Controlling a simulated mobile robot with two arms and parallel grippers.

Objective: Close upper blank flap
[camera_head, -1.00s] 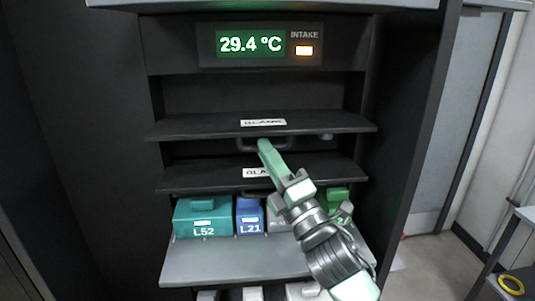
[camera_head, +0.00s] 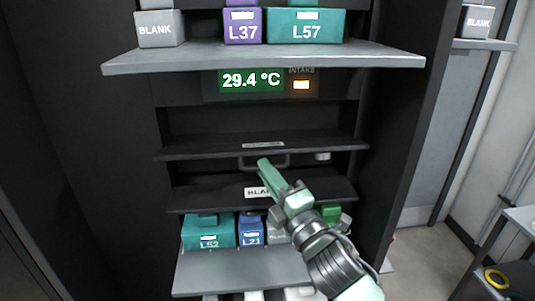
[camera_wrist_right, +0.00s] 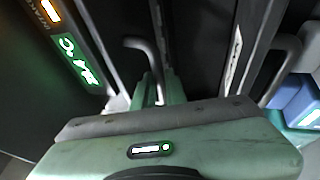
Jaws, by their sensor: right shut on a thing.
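The upper blank flap (camera_head: 210,151) is a dark panel below the temperature display, and its front edge juts out of the cabinet with an open gap above it. Its BLANK label looks thin and foreshortened. Its dark bar handle (camera_head: 282,162) hangs under the front edge. My right gripper (camera_head: 264,165) reaches up from the lower right and is shut on this handle. In the right wrist view the bent handle (camera_wrist_right: 138,44) runs down to the green fingers (camera_wrist_right: 160,92), which partly hide it. My left gripper is not in view.
A lower BLANK flap (camera_head: 215,196) is just below. Under it, a grey shelf (camera_head: 225,272) carries teal L52 (camera_head: 209,232), blue L21 (camera_head: 250,230) and other boxes. An upper shelf (camera_head: 190,60) with boxes juts out above the display (camera_head: 250,80).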

